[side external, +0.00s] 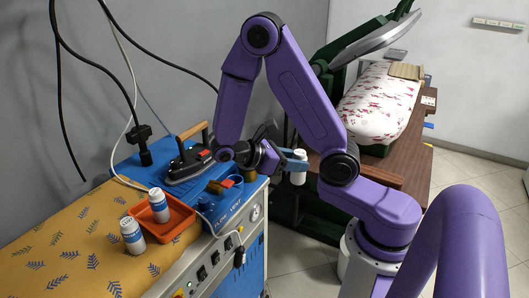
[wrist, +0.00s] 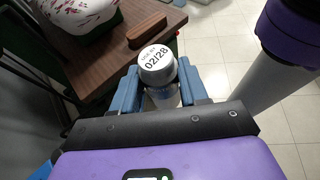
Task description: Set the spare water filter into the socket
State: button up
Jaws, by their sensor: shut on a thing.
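My gripper (side external: 294,158) is shut on a white cylindrical filter (side external: 298,177), held upright in the air to the right of the blue machine. In the wrist view the filter (wrist: 157,64) sits between the blue fingers of my gripper (wrist: 160,88), and its top label reads "USE BY 02/28". A similar white filter (side external: 158,205) stands in an orange tray (side external: 178,224). Another (side external: 132,236) stands on the patterned cloth beside the tray.
A clothes iron (side external: 188,165) rests at the back of the blue machine. The yellow leaf-patterned cloth (side external: 70,255) covers the board at left. A brown wooden table (side external: 408,165) with a padded pressing board (side external: 378,102) stands behind my arm. Cables hang at left.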

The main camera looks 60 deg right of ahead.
jog(key=s+a+m+g+y, duration=0.5)
jog(key=a+m+y, duration=0.2)
jog(key=m+y, duration=0.55)
jog(key=w+a+m+t+y, duration=0.6)
jog(key=w+m+t+y, duration=0.25)
jog(key=m+y, duration=0.2)
jog(key=w+d+f+m+t+h, duration=0.3)
jog(key=w+d+m+t, duration=0.9)
jog(key=w+m+t, duration=0.25)
jog(key=shift+w+d+f+m+t+h, duration=0.3)
jog(key=shift+d+f+m+t+h, duration=0.25)
jog(key=shift+f, duration=0.85)
jog(key=shift+w+d+f+m+t+h, duration=0.3)
jog(key=shift+d+f, duration=0.3)
jog(key=shift+f, duration=0.8)
jog(key=shift+w+d+f+m+t+h, duration=0.35)
jog(key=shift+d+f+m+h, duration=0.2)
jog(key=shift+f, duration=0.85)
jog(key=shift+s+d+f, duration=0.1)
jog(key=shift+f, duration=0.5)
